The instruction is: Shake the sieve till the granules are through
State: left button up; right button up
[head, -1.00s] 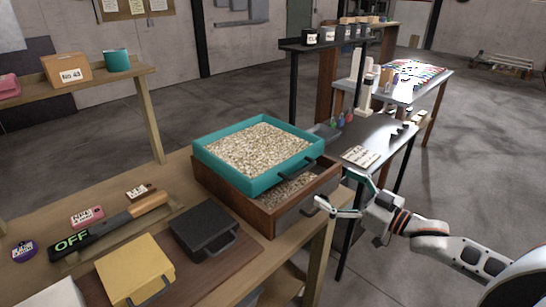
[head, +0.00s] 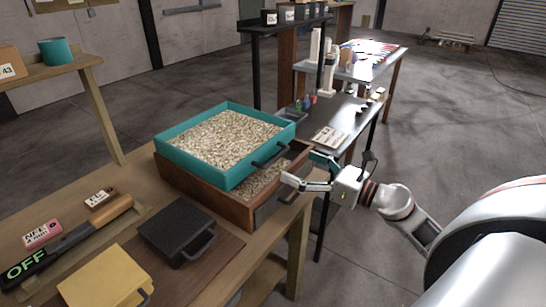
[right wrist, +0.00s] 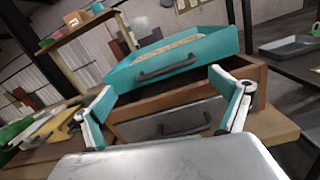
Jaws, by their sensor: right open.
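The teal sieve (head: 222,143) is full of pale granules (head: 225,138) and rests on top of a brown wooden box (head: 205,189) on the bench. More granules (head: 262,182) show inside the box below the sieve. The sieve's dark handle (head: 270,154) faces my right gripper; it also shows in the right wrist view (right wrist: 166,67). My right gripper (head: 298,171) is open and empty, just right of the handle and apart from it. In the right wrist view its two fingers (right wrist: 165,100) spread wide with the sieve and box front between and beyond them. My left gripper is not in view.
A black case (head: 177,230) and a yellow case (head: 105,277) lie on the bench in front of the box. A bar marked OFF (head: 28,271) lies to the left. A dark metal table (head: 345,120) stands behind on the right.

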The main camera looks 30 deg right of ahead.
aim_at(277, 155)
jog(key=shift+w+d+f+n, duration=0.25)
jog(key=shift+f+n, duration=0.15)
jog(key=shift+n, duration=0.4)
jog(key=shift+w+h, duration=0.15)
jog(key=shift+h, duration=0.15)
jog(key=p+x, duration=0.2)
jog(key=x, duration=0.5)
jog(key=shift+w+a+f, duration=0.1)
jog(key=shift+a, duration=0.05)
